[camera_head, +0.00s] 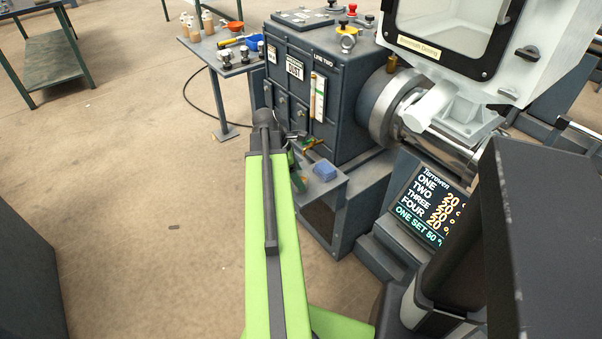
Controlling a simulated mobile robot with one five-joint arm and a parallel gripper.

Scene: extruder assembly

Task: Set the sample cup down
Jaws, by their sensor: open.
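My gripper (296,138) is at the far end of my green arm, in front of the dark machine cabinet and above a low grey shelf (318,187). It is open, but small and partly hidden by the arm, so its fingertips are hard to make out. I cannot tell for sure which object is the sample cup. A small blue block-like object (324,168) rests on the low shelf, below and right of my gripper. An orange bowl (235,27) and a blue cup-like container (254,42) are on the side table at the back.
The side table (209,50) also holds bottles, a yellow-handled tool and small metal pieces. The dark cabinet (340,95) and machine barrel (385,105) stand close behind and right of my gripper. A lit display (428,207) is at right. The floor at left is mostly open.

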